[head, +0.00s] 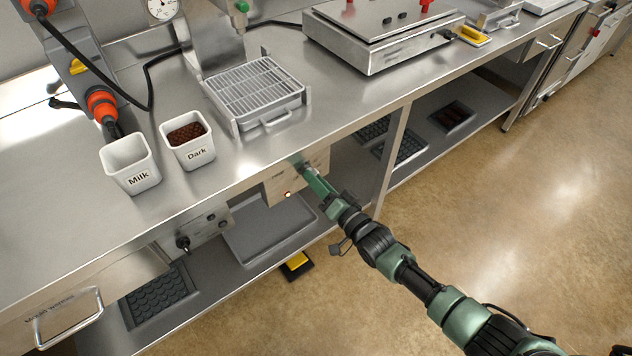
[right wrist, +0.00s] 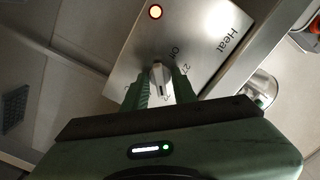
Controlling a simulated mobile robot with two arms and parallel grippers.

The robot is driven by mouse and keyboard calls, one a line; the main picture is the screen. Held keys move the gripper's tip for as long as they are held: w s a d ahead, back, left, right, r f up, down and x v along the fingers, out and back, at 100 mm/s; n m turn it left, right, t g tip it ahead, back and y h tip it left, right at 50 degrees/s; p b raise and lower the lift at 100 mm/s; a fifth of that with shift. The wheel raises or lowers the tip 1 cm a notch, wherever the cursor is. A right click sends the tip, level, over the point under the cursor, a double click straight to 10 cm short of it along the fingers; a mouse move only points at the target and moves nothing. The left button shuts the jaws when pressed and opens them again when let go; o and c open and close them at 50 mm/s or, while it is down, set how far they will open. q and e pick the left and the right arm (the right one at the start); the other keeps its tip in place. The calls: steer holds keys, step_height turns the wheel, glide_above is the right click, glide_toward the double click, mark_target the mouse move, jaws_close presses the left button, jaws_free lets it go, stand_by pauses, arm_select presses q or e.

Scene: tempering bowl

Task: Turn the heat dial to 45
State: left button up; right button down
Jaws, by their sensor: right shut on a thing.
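The heat panel (head: 281,189) is a metal plate on the front of the bench. In the right wrist view the plate (right wrist: 200,30) reads "Heat", with "Off" and "27" printed around the dial. The heat dial (right wrist: 160,80) is a pale knob with a dark mark. My right gripper (right wrist: 160,88) is shut on it, one green finger on each side. In the head view my right gripper (head: 307,170) reaches the panel and hides the dial. The knob's exact setting cannot be told, and no 45 mark is visible. My left gripper is not in view.
Above on the bench stand tubs marked Milk (head: 131,165) and Dark (head: 188,140), and a wire rack (head: 255,90). A lower shelf holds a grey tray (head: 265,235). The floor to the right is open.

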steer(key=shift+f+m+b, duration=0.15)
steer(key=shift+m+b, duration=1.75)
steer(key=shift+m, duration=2)
steer(key=c, duration=1.5)
jaws_free()
steer(key=v, duration=0.8)
steer(key=shift+w, duration=0.1)
